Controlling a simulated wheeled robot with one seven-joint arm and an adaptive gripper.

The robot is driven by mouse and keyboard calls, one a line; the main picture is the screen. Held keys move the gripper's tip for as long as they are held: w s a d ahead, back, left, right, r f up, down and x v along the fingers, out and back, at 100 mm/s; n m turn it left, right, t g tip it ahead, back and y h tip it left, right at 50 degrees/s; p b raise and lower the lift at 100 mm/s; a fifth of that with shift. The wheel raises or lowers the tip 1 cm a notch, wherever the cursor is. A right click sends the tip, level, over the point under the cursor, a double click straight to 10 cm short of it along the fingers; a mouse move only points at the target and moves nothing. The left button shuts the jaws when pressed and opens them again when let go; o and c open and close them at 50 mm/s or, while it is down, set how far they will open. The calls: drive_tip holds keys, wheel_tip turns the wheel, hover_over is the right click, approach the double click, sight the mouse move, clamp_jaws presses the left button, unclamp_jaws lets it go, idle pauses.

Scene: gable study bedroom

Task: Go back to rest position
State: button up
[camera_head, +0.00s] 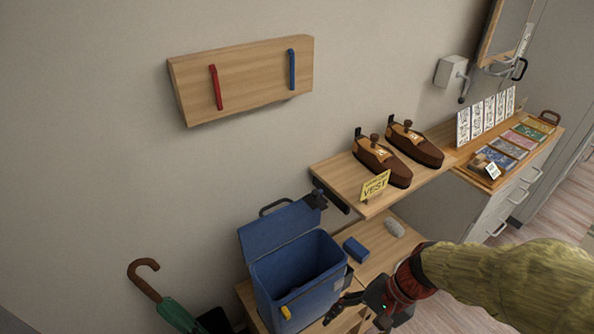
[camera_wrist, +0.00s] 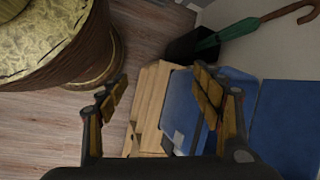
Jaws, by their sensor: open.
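My gripper (camera_head: 358,310) is at the bottom of the head view, just right of and in front of the blue lidded box (camera_head: 285,303). In the wrist view my gripper (camera_wrist: 163,98) has its two fingers wide apart with nothing between them. The wooden surface (camera_wrist: 150,85) and the blue box (camera_wrist: 182,112) lie beyond the fingers. The box lid (camera_head: 280,232) stands open and the inside looks dark. My arm reaches in from the lower right.
A wooden shelf (camera_head: 345,180) bears two brown shoe-like objects and a yellow sign (camera_head: 375,186). A green umbrella (camera_head: 172,312) stands left. A round patterned object (camera_wrist: 50,40) is left in the wrist view.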

drive_tip(key=d+r+n+t+h, duration=0.3)
drive_tip(key=r, duration=0.6)
drive_tip(key=d+r+n+t+h, duration=0.2)
drive_tip(key=d+r+n+t, duration=0.1)
drive_tip(key=r, duration=0.6)
drive_tip(key=shift+s+d+r+n+t+h, duration=0.3)
drive_tip(key=shift+s+d+r+n+h, duration=0.15)
drive_tip(key=shift+d+n, duration=0.15)
drive_tip(key=shift+f, duration=0.1)
drive_tip(key=shift+c, duration=0.3)
